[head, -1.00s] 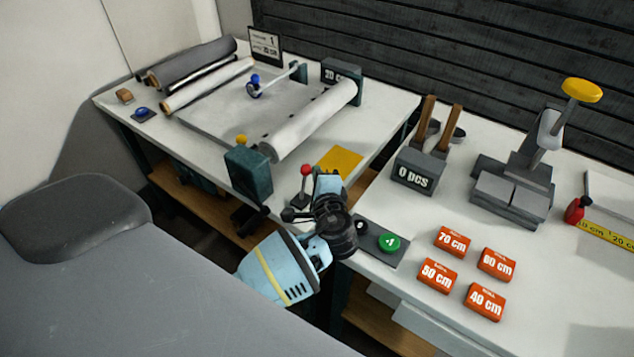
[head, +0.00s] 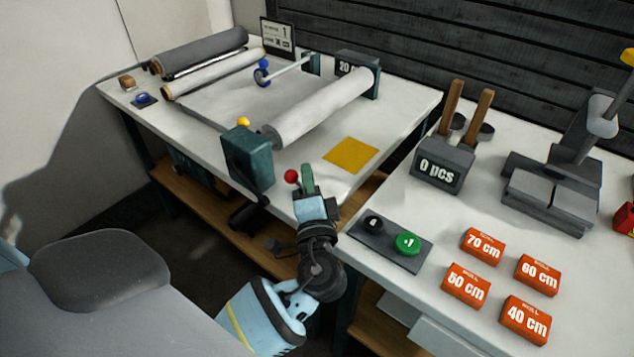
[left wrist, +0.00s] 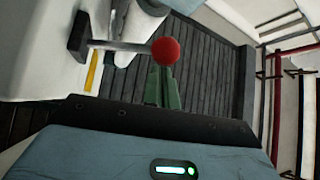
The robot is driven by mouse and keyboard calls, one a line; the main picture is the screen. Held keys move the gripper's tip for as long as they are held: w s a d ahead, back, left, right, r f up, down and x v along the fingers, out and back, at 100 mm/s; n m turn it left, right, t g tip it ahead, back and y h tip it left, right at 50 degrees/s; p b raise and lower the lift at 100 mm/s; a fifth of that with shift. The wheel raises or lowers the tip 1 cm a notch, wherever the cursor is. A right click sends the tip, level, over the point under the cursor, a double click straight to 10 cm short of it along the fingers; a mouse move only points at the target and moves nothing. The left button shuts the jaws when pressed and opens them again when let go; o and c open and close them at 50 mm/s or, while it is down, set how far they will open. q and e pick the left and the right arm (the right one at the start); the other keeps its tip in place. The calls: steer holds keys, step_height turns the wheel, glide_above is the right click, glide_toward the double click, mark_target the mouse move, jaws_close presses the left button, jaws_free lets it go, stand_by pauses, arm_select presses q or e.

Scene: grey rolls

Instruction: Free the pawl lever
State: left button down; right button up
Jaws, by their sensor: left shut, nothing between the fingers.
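The pawl lever shows as a red ball knob (head: 291,176) at the front edge of the far table, right of the dark green roller stand. In the left wrist view the red knob (left wrist: 166,51) sits at the end of a grey rod that runs left to a dark bracket (left wrist: 78,36). My left gripper (head: 308,180) is shut and empty, its green fingers just right of the knob. In the left wrist view the fingers (left wrist: 163,86) lie just below the knob; whether they touch it I cannot tell. My right gripper is not in view.
A grey roll (head: 318,108) spans the stands, with a yellow square (head: 351,155) beside it. A pad with a green button (head: 407,244) and several orange blocks (head: 484,246) lie on the right table. A dark green stand (head: 248,160) is close left of the lever.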

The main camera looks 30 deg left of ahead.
arm_select(q)
steer(key=shift+s+f+n+y+b, duration=0.3)
steer(key=shift+n+y+b, duration=0.1)
steer(key=shift+b, duration=0.55)
steer(key=shift+s, duration=0.1)
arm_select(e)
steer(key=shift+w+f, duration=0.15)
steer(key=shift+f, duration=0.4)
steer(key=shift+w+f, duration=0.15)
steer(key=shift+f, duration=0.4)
arm_select(q)
steer(key=shift+r+b, duration=0.15)
steer(key=shift+b, duration=0.15)
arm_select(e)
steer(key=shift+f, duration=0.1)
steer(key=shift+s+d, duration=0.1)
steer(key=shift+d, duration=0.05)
